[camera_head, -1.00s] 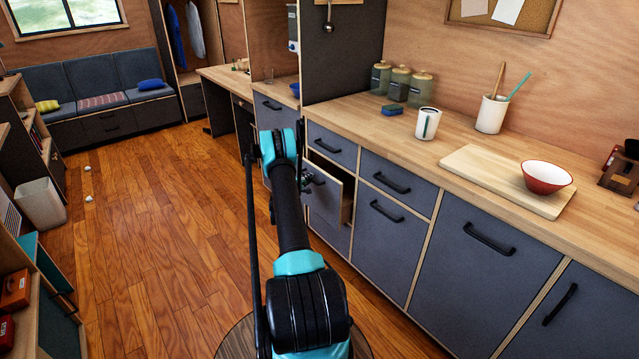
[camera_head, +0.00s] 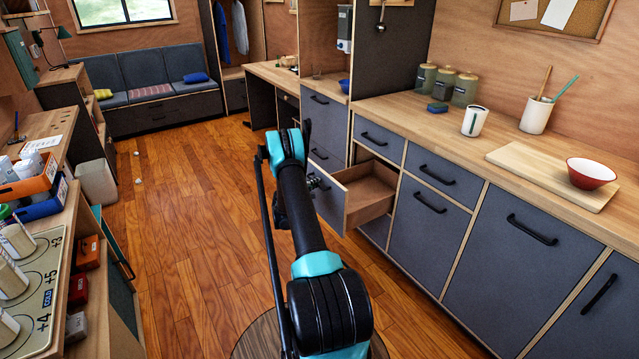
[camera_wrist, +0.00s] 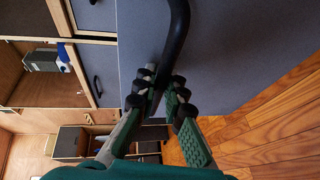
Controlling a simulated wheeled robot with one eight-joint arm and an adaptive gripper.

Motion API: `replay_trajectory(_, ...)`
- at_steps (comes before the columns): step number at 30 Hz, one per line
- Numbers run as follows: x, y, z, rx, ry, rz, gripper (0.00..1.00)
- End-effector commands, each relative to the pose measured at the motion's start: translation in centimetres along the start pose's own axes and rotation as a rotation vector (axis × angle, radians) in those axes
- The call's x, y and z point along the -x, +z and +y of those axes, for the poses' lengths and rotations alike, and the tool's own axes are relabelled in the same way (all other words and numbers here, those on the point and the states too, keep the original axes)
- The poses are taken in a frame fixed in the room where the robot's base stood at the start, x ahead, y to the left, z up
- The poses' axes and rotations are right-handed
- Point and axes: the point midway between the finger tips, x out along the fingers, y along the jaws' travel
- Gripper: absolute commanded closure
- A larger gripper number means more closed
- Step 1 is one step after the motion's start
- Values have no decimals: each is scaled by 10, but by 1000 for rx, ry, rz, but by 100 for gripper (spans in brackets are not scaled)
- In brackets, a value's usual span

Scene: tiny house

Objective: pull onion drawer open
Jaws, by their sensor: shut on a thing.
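The drawer (camera_head: 370,197) is pulled well out of the lower cabinet, and its bare wooden inside shows empty in the head view. Its grey front shows close up in the wrist view (camera_wrist: 220,50), with a black bar handle (camera_wrist: 178,38). My gripper (camera_wrist: 162,98) is shut on one end of this handle, its fingers on both sides of it. In the head view my gripper (camera_head: 316,182) is small and partly hidden by my arm, at the drawer front. No onion is visible.
The counter (camera_head: 400,104) holds a mug (camera_head: 475,121), a cutting board (camera_head: 530,170) with a red bowl (camera_head: 590,173), and jars. Shelves with bottles stand at the left.

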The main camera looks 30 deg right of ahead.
Motion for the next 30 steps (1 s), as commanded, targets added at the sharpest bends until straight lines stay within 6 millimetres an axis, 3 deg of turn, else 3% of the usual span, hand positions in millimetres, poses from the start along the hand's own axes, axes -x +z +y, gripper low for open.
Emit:
replay_trajectory(18,9,-3,-2,-1,0,-2,100)
replay_trajectory(19,9,-3,-2,-1,0,-2,87)
replay_trajectory(23,9,-3,-2,0,0,-1,71)
replay_trajectory(30,9,-3,-2,0,0,-1,68)
